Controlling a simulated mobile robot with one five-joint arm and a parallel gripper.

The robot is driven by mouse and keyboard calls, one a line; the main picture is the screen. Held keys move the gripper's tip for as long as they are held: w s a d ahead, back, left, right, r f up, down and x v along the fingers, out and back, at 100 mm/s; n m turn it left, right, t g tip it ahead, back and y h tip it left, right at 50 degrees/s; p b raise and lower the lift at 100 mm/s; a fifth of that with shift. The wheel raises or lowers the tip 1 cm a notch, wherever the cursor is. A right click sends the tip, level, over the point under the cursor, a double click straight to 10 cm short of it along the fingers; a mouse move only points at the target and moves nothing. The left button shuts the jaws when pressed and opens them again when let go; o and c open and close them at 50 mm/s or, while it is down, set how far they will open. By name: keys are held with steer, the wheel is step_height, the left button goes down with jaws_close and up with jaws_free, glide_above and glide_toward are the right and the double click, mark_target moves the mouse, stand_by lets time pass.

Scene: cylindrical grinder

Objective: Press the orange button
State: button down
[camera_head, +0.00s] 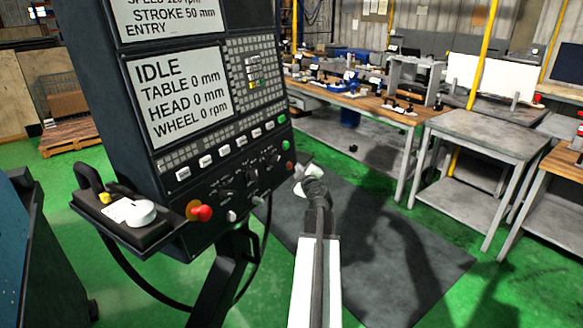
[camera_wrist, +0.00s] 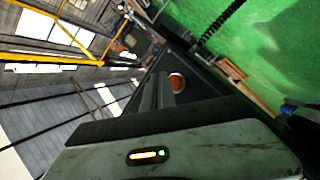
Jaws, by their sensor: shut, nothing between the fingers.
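The dark control panel (camera_head: 215,130) stands at the left in the head view. A red mushroom knob (camera_head: 203,213) with an orange-yellow collar is on its lower edge. A small red button (camera_head: 290,165) is at the lower right edge, below green ones. In the wrist view a round orange button (camera_wrist: 177,83) shows on a dark surface; I cannot tell which head-view button it matches. My gripper (camera_head: 303,172) is by the panel's lower right corner, shut and empty. Whether it touches the panel is unclear.
A black handheld box (camera_head: 130,213) with a white dial and yellow button juts from the panel's left side. A dark mat (camera_head: 410,260) lies on the green floor. Workbenches (camera_head: 480,125) stand behind at the right. The floor right of my arm is open.

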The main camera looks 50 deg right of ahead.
steer(key=shift+s+d+r+p, duration=0.1)
steer(key=shift+s+r+p, duration=0.15)
steer(key=shift+s, duration=1)
steer(key=shift+s+d+r+p, duration=0.1)
steer(key=shift+s+r+p, duration=0.1)
steer(key=shift+s, duration=1.05)
